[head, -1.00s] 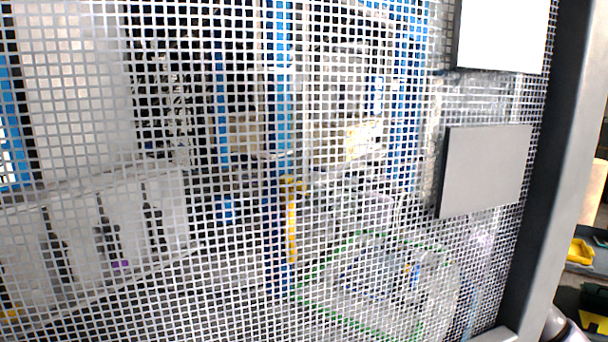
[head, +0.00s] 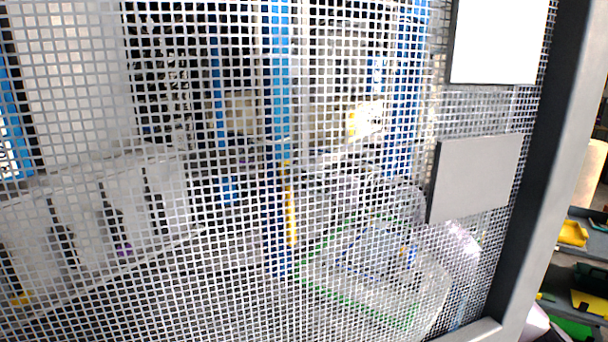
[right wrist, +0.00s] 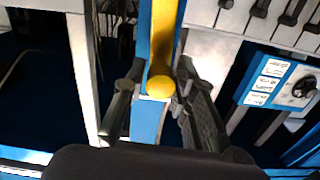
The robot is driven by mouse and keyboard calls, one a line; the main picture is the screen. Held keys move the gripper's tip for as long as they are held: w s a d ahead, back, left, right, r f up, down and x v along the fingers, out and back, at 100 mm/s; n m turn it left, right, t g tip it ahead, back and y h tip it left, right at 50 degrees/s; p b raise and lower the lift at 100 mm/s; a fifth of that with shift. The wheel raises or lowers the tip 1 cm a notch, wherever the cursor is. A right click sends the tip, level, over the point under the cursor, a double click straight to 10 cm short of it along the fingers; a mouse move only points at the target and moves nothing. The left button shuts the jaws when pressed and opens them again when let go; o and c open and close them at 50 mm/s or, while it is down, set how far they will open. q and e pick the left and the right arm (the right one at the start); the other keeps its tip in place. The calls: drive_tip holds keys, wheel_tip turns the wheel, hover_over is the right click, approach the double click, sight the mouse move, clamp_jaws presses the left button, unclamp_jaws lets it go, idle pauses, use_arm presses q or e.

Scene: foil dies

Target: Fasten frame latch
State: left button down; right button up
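A yellow bar (head: 290,215), which looks like the latch handle, stands along a blue post (head: 280,90) behind the wire mesh in the head view. In the right wrist view the yellow bar (right wrist: 163,45) ends in a round knob beside the blue post (right wrist: 150,115). My right gripper (right wrist: 160,78) has its dark fingers apart, one on each side of the bar and post; I cannot tell whether they touch. In the head view a dark shape near the bar's top, blurred by the mesh, appears to be my right gripper (head: 312,172). My left gripper is not in view.
A mesh panel (head: 230,290) with a dark grey upright (head: 553,150) fills most of the head view. A white plate (head: 498,40) and a grey plate (head: 474,177) are on it. Yellow bins (head: 573,233) stand beyond the right edge. A blue control box (right wrist: 275,85) shows in the right wrist view.

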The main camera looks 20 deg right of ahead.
clamp_jaws()
idle(0.3)
idle(0.3)
drive_tip(key=s+a+f+n+b, duration=0.2)
drive_tip(key=a+f+n, duration=0.1)
drive_tip(key=n, duration=0.5)
drive_tip(key=s+a+f+n+b, duration=0.2)
drive_tip(key=f+n, duration=0.3)
drive_tip(key=n, duration=0.4)
drive_tip(key=shift+s+a+f+b, duration=0.3)
drive_tip(key=shift+a+b, duration=0.2)
drive_tip(key=shift+b, duration=0.15)
drive_tip(key=shift+f, duration=0.1)
